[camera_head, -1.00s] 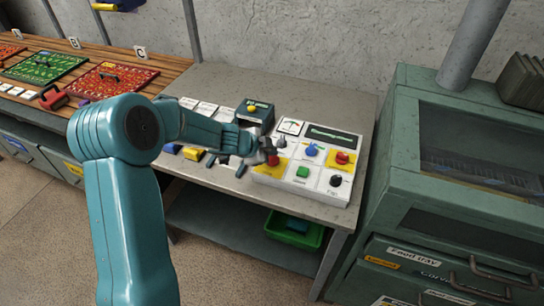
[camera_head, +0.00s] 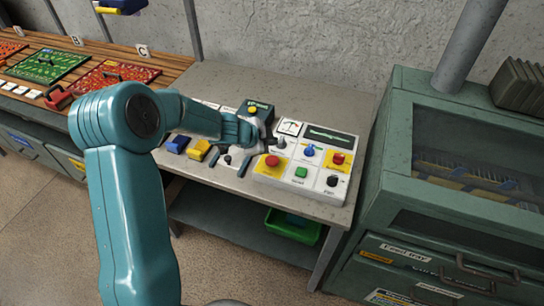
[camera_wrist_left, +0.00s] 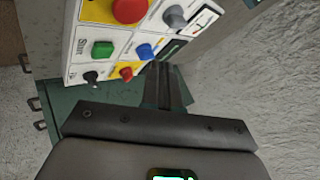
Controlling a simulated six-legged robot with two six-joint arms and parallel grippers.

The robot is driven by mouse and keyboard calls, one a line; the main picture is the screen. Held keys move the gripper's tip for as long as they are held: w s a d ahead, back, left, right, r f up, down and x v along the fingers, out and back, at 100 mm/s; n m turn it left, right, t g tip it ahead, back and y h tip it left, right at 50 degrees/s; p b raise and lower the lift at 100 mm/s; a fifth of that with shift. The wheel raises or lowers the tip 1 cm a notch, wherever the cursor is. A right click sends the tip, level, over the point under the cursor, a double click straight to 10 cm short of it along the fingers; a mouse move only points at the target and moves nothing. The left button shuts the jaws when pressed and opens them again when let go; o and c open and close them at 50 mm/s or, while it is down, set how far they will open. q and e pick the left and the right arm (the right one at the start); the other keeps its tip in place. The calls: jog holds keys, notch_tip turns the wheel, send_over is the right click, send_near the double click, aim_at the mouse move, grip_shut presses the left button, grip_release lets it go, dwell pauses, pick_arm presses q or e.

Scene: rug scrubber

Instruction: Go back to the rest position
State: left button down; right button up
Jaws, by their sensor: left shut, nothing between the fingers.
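My left arm comes in from the left in the head view, and its gripper (camera_head: 268,124) is just beyond the upper left corner of the white control panel (camera_head: 296,185). The left gripper's fingers show together and empty in the left wrist view (camera_wrist_left: 165,85). The gripper appears clear of the red mushroom button. My right gripper is not in view.
The panel sits on a grey bench (camera_head: 222,80), with a dark box with a yellow knob (camera_head: 253,108) behind it. A green cabinet (camera_head: 396,110) with a window stands at the right. A green bin (camera_head: 293,228) sits below.

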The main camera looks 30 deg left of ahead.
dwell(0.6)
pick_arm(q)
jog(key=s+d+f+n, duration=0.1)
jog(key=d+f, duration=0.1)
jog(key=d, duration=0.1)
jog(key=s+d+f+n+g+h, duration=0.1)
jog(key=d+f, duration=0.2)
jog(key=s+d+f+n, duration=0.1)
jog(key=s+d+f, duration=0.1)
jog(key=d+f, duration=0.1)
jog(key=shift+d+g+h, duration=0.15)
jog(key=shift+g+h, duration=0.25)
jog(key=s+d+f+n+g+b, duration=0.1)
jog(key=s+d+f+n+g, duration=0.1)
jog(key=s, duration=0.6)
jog(key=s+d+f+n+g+b, duration=0.1)
jog(key=s+d+f+n+g, duration=0.1)
jog(key=s+d+f+n, duration=0.2)
jog(key=s+d+f+n+g+b, duration=0.2)
jog(key=s+d+f+n, duration=0.2)
jog(key=s+d+f, duration=0.4)
jog(key=s+f, duration=0.3)
jog(key=s, duration=0.1)
jog(key=shift+d+f+g, duration=0.15)
jog(key=shift+g, duration=0.25)
